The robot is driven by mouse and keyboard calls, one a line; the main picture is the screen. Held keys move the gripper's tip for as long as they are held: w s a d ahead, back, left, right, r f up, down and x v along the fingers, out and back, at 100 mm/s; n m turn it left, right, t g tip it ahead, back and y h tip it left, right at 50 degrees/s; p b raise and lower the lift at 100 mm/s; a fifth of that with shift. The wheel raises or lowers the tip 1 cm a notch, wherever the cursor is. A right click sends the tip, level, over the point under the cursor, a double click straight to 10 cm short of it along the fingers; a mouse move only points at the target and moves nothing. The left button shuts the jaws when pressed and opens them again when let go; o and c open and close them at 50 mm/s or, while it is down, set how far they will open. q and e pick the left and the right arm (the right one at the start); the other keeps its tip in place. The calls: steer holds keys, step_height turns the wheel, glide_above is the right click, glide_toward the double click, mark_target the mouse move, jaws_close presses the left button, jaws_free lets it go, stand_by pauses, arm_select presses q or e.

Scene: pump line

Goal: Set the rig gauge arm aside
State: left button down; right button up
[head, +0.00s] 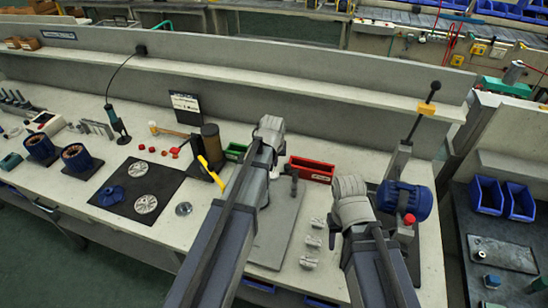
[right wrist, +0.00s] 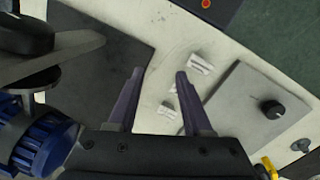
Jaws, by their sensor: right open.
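The rig stands at the right end of the bench in the head view. Its gauge arm, seemingly the dark rod with a yellow block (head: 426,109) and black end, slants up above the grey column. A blue finned motor (head: 404,201) with a red knob sits beside it. In the right wrist view the motor (right wrist: 40,143) is at lower left, below a grey bar (right wrist: 75,58) and a dark round part. My right gripper (right wrist: 158,75) is open and empty, left of the rig, above white fittings (right wrist: 200,64).
Small fittings (head: 311,241) lie between the rig and a grey mat (head: 275,237). A red bin (head: 311,170) and green bin (head: 235,151) stand behind. A dark mat (head: 120,191) with metal discs lies left. A raised shelf (head: 330,105) runs along the back.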

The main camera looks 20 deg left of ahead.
mark_target(275, 176)
arm_select(q)
steer(key=shift+s+d, duration=0.1)
steer(key=shift+s, duration=0.3)
steer(key=shift+s+d+n+y, duration=0.15)
steer(key=shift+s+n+y, duration=0.15)
steer(key=shift+s+n, duration=0.4)
steer(key=shift+s+d+n+g+y, duration=0.2)
steer(key=shift+s+n, duration=0.1)
steer(key=shift+n, duration=0.3)
steer(key=shift+s+d+n+g+y, duration=0.15)
steer(key=shift+s+n, duration=0.15)
steer(key=shift+n, duration=0.3)
steer(key=n, duration=0.1)
steer(key=s+d+n, duration=0.1)
steer(key=shift+s+n+g+y, duration=0.2)
steer(key=shift+n+g+y, duration=0.05)
steer(key=shift+n+y, duration=0.15)
steer(key=shift+s+d+n+g, duration=0.15)
steer(key=shift+s+d+n, duration=0.15)
steer(key=shift+n, duration=0.3)
steer(key=shift+s+d+n+g, duration=0.2)
steer(key=shift+d+n, duration=0.1)
steer(key=shift+n, duration=0.3)
steer(key=shift+s+d, duration=0.5)
steer(key=shift+d, duration=0.4)
